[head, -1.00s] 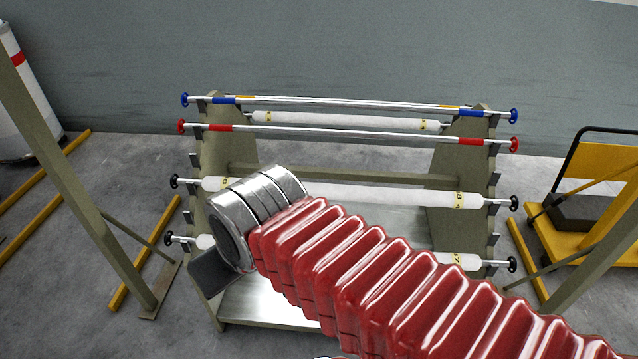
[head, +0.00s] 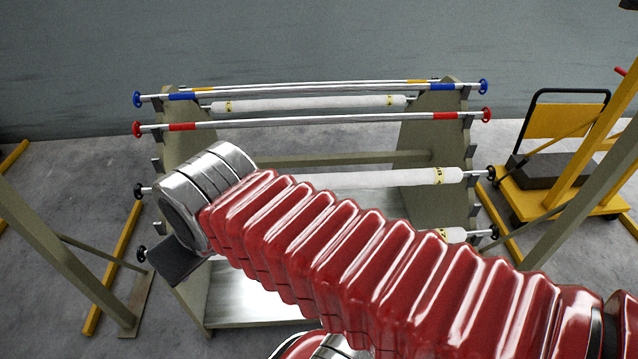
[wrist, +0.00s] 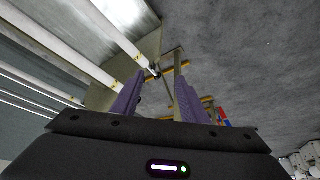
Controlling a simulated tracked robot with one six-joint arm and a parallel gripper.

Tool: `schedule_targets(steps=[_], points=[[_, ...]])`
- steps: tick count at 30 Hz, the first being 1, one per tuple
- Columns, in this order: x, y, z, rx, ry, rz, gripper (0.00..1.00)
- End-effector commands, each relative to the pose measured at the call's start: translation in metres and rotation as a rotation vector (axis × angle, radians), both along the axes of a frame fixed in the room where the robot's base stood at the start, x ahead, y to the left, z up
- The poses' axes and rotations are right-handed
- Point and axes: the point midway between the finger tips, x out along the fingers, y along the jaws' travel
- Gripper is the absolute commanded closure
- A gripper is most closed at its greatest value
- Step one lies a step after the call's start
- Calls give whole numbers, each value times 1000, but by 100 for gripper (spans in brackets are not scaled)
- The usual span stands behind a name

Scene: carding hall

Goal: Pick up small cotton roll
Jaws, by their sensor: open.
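White cotton rolls with yellow labels hang on bars of a green-grey rack. One (head: 310,103) is at the top back, one (head: 410,178) at mid height and one (head: 455,235) lower, the last two partly hidden by my red-sleeved arm. I cannot tell which is the small one. In the wrist view, white rolls (wrist: 112,35) run diagonally at the upper left. My gripper (wrist: 157,92) has two purple fingers, apart and with nothing between them. The rolls are left of the fingers, clear of them. My gripper's fingers are hidden in the head view.
The rack's side panel (head: 187,150) stands left, and bars with blue and red end knobs cross its top. A yellow trolley (head: 560,140) stands right. Green-grey posts (head: 65,250) flank the rack at both sides. Grey floor is open around the yellow floor rails.

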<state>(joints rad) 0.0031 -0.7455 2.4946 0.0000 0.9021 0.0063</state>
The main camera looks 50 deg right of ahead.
Motion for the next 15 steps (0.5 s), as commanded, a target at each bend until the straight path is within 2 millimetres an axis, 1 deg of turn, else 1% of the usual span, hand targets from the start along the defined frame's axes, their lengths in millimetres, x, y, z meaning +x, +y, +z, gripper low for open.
schedule_targets(steps=[1,4,8,10,15], points=[[2,-2,1,4,3,-13,56],[9,-7,4,19,15,-61,49],[26,-26,11,56,39,-171,40],[37,-37,15,79,55,-251,35],[67,-69,22,142,89,-459,35]])
